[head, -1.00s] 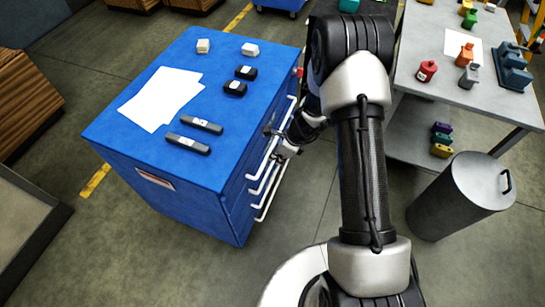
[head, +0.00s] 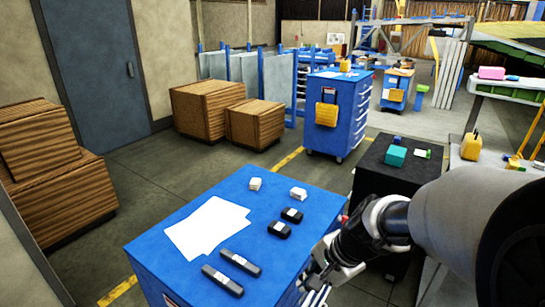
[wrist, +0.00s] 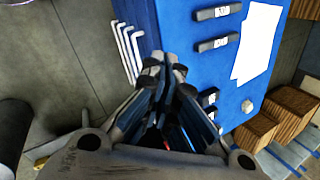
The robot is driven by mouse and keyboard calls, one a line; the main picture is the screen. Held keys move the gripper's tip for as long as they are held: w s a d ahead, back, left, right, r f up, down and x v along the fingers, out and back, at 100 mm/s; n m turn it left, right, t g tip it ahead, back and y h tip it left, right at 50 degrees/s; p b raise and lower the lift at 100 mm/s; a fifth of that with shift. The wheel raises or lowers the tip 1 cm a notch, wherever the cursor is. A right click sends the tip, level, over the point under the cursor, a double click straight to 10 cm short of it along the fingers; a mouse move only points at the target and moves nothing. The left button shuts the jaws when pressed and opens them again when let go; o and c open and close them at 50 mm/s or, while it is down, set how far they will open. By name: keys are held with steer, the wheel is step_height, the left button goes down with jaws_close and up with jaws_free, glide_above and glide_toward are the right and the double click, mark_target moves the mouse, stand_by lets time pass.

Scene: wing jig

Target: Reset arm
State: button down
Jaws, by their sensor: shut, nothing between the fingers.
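My gripper (head: 316,278) is at the right side of the blue drawer cabinet (head: 180,241), near its drawer front. Its fingers are together and empty in the wrist view (wrist: 163,66). The white drawer handles (wrist: 128,48) show beside the fingers in the wrist view. I cannot tell whether the fingers touch the cabinet. My arm reaches in from the right edge of the head view, bent down toward the cabinet.
On the cabinet top lie white papers (head: 208,227), two grey bars (head: 240,262), two black blocks (head: 291,215) and two white blocks (head: 298,194). A black cabinet (head: 380,176) stands behind my arm. Wooden crates (head: 208,106) and another blue cabinet (head: 335,112) stand farther back. Floor between is open.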

steer(key=s+d+r+n+h, duration=0.1)
steer(key=s+d+r+n, duration=0.1)
steer(key=s, duration=0.4)
steer(key=s+d+r+n+t+h, duration=0.1)
steer(key=s+r+n, duration=0.3)
steer(key=s, duration=0.3)
steer(key=s+d+r+n+h, duration=0.1)
steer(key=s+d+r+n, duration=0.1)
steer(key=s+n, duration=0.3)
steer(key=shift+s+d+r+h, duration=0.3)
steer(key=shift+s+r+h, duration=0.1)
steer(key=shift+s+r, duration=0.45)
steer(key=c, duration=2.3)
jaws_free()
steer(key=shift+f, duration=0.1)
